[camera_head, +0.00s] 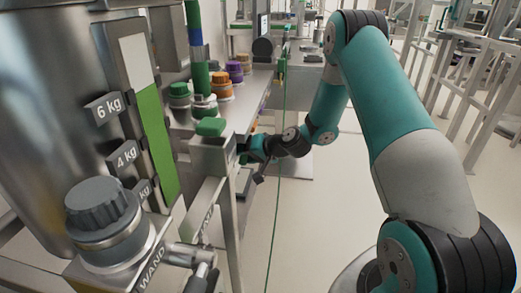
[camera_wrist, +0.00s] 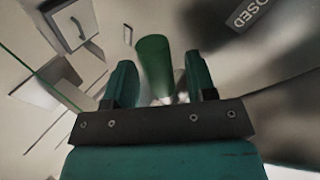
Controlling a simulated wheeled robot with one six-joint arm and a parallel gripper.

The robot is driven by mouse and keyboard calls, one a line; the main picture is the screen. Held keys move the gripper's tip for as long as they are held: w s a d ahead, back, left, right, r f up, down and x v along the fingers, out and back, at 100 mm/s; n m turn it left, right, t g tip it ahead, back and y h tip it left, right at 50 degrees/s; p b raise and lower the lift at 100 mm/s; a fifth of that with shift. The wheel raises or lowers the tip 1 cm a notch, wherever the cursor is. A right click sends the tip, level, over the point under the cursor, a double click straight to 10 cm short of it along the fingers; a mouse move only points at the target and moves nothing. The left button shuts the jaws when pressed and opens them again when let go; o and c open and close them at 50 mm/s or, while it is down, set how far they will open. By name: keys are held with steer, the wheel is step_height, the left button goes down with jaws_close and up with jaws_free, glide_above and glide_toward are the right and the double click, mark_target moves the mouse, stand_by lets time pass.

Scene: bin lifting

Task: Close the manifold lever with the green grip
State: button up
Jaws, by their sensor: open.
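In the wrist view the green grip (camera_wrist: 154,58) of the lever is a plain cylinder between the two teal fingers of my gripper (camera_wrist: 160,78). The fingers stand apart on either side of it, with visible gaps, and are open. A dark plate reading "OSED" (camera_wrist: 248,15), its start cut off, is at the upper right. In the head view my gripper (camera_head: 250,150) is low beside the metal bench frame, and its tips are partly hidden by a post. I cannot make out the lever with certainty there.
A steel tank with a green level strip (camera_head: 158,140) and a grey knob (camera_head: 102,208) stands at the left. Several coloured caps, one purple (camera_head: 234,70), line the bench behind the post with a green top (camera_head: 210,127). Clear floor (camera_head: 310,215) lies right of the frame.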

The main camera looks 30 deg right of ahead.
steer(key=v, duration=1.7)
